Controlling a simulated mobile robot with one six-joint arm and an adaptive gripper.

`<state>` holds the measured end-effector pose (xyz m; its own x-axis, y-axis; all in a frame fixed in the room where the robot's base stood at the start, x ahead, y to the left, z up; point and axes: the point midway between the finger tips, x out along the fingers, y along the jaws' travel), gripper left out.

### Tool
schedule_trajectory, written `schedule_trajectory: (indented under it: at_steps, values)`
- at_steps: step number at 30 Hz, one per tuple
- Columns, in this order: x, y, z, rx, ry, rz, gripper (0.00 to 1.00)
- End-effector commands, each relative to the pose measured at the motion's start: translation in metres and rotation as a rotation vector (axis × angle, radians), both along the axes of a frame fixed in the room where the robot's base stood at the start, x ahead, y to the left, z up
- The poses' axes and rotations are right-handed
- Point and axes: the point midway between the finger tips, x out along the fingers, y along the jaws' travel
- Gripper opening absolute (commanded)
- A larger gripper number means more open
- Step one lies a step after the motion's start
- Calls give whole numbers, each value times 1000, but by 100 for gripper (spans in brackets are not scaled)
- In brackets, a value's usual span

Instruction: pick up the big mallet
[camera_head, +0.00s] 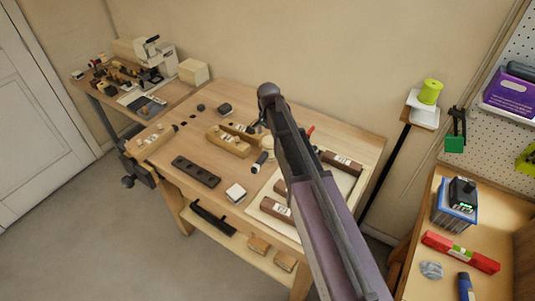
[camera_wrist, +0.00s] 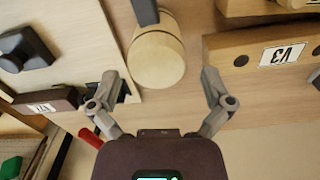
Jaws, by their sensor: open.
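A pale wooden mallet with a thick round head (camera_wrist: 157,58) and a dark handle (camera_wrist: 145,10) lies in the wrist view, the handle running to the top edge. In the head view, its pale head (camera_head: 267,143) shows in part beside my arm. My gripper (camera_wrist: 160,80) is open and empty, with its fingers spread to the left and right of the near end of the head. I see a gap on both sides. The fingers are hidden behind my arm in the head view.
A wooden block labelled V3 (camera_wrist: 250,52) lies close right of my gripper. A dark block (camera_wrist: 48,100) and a red item (camera_wrist: 90,138) lie left. The bench (camera_head: 165,150) holds several other tools; a side shelf (camera_head: 410,190) stands at the right.

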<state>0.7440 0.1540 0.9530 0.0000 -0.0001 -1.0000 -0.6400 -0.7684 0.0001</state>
Motion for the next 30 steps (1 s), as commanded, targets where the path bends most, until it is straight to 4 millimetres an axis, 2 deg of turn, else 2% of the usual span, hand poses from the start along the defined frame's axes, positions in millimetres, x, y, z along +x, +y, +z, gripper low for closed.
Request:
schedule_trajectory:
  at_steps: [14, 30]
  values:
    - [0, 0, -5, 0, 0, 1, 100]
    - [-1, -3, -44, 0, 0, 1, 100]
